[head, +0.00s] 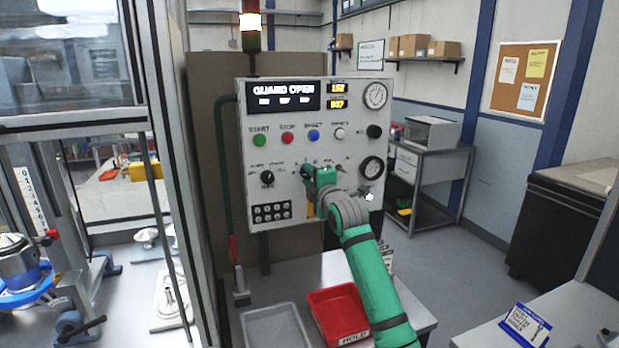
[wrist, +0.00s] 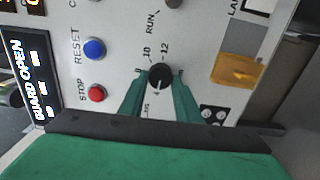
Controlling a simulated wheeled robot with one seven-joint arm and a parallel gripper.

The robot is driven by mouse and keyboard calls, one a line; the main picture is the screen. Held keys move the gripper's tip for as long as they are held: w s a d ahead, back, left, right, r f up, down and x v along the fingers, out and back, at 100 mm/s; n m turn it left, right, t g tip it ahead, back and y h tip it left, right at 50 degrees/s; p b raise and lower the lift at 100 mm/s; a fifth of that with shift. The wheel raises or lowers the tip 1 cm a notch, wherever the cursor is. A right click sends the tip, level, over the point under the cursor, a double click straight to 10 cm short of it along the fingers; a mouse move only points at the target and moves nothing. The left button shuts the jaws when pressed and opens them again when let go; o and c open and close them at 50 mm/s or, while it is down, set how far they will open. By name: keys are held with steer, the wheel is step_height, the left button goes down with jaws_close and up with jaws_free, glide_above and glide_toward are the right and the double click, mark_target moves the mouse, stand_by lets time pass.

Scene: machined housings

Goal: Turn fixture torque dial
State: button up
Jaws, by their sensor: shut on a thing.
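The torque dial (wrist: 159,77) is a small black knob with a light pointer mark, set in the pale control panel (head: 292,215). Numbers such as 10 and 12 are printed around it. In the wrist view my gripper (wrist: 159,73) has one green finger on each side of the dial, shut on it. In the head view my gripper (head: 309,172) is up against the lower middle of the panel and hides most of the dial.
Green, red and blue buttons (head: 314,135) sit above, with another black knob (head: 267,178) to the left. The display (head: 284,95) reads GUARD OPEN. A yellow part (wrist: 237,70) is near the dial. Below stand a grey tray (head: 246,318) and a red HOLD tray (head: 316,312).

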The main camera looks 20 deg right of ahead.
steer(key=shift+d, duration=0.1)
steer(key=o, duration=1)
steer(key=s, duration=1)
steer(key=shift+s+d, duration=0.1)
steer(key=shift+s, duration=0.3)
